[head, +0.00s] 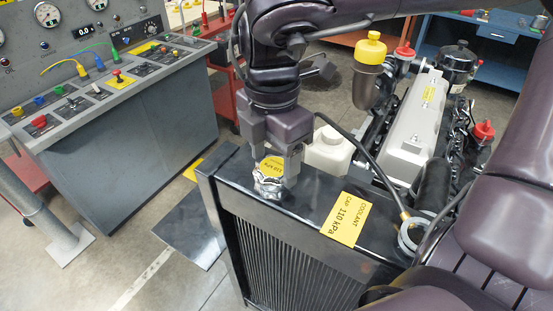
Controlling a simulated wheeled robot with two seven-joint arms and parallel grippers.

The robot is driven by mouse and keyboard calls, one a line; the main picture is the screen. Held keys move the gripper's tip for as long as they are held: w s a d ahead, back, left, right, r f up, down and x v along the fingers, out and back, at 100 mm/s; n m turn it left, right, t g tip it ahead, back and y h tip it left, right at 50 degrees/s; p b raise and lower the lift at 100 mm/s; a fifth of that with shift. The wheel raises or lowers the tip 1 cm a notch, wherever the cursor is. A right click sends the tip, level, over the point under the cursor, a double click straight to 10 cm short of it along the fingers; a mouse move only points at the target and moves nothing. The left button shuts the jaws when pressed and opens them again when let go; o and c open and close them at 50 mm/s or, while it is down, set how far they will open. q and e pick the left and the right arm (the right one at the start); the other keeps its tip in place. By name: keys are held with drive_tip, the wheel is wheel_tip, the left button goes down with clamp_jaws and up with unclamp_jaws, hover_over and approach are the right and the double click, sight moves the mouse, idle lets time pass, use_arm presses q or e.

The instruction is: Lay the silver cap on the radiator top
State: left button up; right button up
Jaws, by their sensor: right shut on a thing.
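The silver cap (267,185), with a yellow 110 kPa label on its top, is between the fingers of my right gripper (277,160). The gripper points down and is shut on the cap. The cap is at the left end of the black radiator top (312,200); I cannot tell whether it touches the surface or hangs just above it. A ringed filler neck (410,236) shows at the right end of the radiator top, partly behind my arm. My left gripper is not in view.
A yellow coolant cap label (346,219) lies on the radiator top. A white bottle (329,150) stands just behind it, near my gripper. A dark hose runs to the filler neck. The engine (418,115) stands behind, and a grey control console (120,130) is at left.

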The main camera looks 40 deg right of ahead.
sight(271, 169)
drive_tip(key=shift+s+a+f, duration=0.1)
drive_tip(key=shift+a+f, duration=0.05)
drive_tip(key=shift+a, duration=0.2)
drive_tip(key=o, duration=1.2)
drive_tip(key=shift+a, duration=0.1)
drive_tip(key=o, duration=0.3)
drive_tip(key=shift+d, duration=0.25)
drive_tip(key=shift+a+r, duration=0.1)
drive_tip(key=shift+r, duration=0.35)
wheel_tip(271, 169, up, 12)
drive_tip(key=shift+f+p, duration=0.15)
drive_tip(key=shift+p, duration=0.2)
